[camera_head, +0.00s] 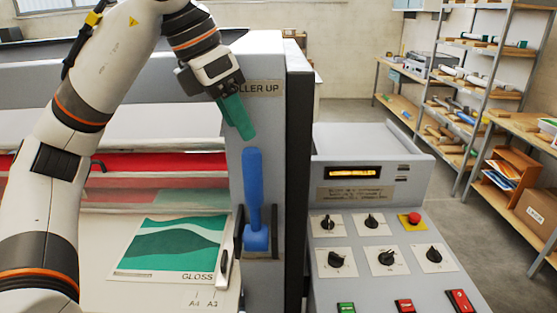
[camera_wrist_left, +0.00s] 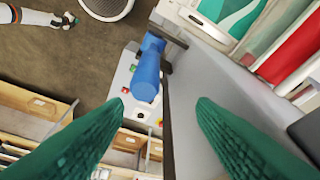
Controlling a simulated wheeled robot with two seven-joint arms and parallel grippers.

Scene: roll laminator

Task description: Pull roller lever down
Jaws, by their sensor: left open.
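The blue roller lever (camera_head: 253,190) stands upright in its bracket on the grey front panel of the laminator (camera_head: 270,130). A label reading "...LLER UP" is above it, partly covered by my gripper. My left gripper (camera_head: 238,118) has green fingers and is just above the lever's top, apart from it. In the left wrist view the open fingers (camera_wrist_left: 160,105) are spread wide with nothing between their tips, and the lever (camera_wrist_left: 147,75) shows beyond them. A white arm at the top left of the wrist view ends in a small gripper (camera_wrist_left: 70,20), too small to read.
A control console (camera_head: 380,225) with knobs, a red button and a lit display stands right of the lever. A printed green sheet (camera_head: 175,245) lies on the feed table, left of the lever. Shelves (camera_head: 470,90) with rolls stand at the far right.

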